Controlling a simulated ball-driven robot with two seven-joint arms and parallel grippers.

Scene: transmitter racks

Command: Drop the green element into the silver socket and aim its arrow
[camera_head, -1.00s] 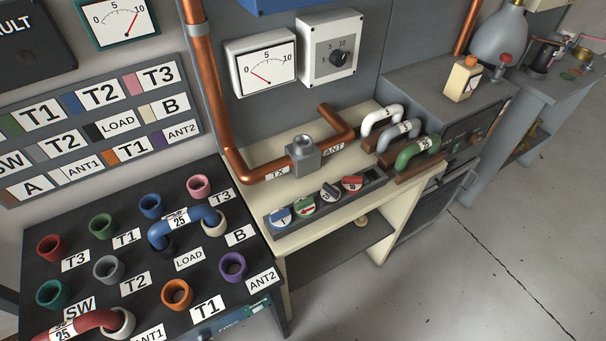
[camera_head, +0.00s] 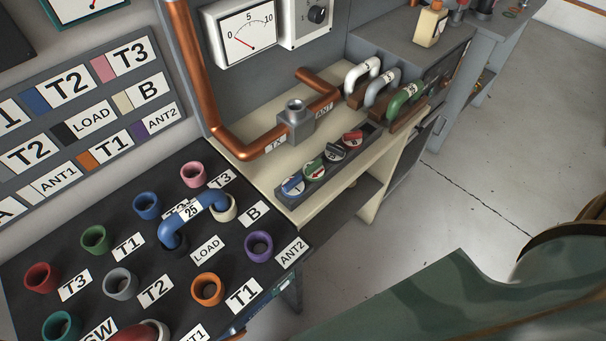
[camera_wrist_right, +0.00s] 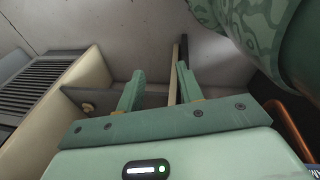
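The green element (camera_head: 313,170) is a small round plug with a green top. It sits in a dark tray (camera_head: 330,185) on the cream bench, between a blue element (camera_head: 292,187) and a black one (camera_head: 334,152); a red one (camera_head: 352,138) is at the far end. Its arrow is too small to read now. The silver socket (camera_head: 296,122) stands at the joint of the copper pipes, behind the tray, its round top open. My right gripper (camera_wrist_right: 160,90) is open and empty in the right wrist view, with the bench's lower part beyond it. My left gripper is in no view.
Copper pipes (camera_head: 245,149) flank the socket. White, grey and green U-shaped links (camera_head: 405,100) stand to its right. A black patch panel (camera_head: 225,250) with coloured sockets and a blue link is at the left. The floor (camera_head: 490,150) at right is clear.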

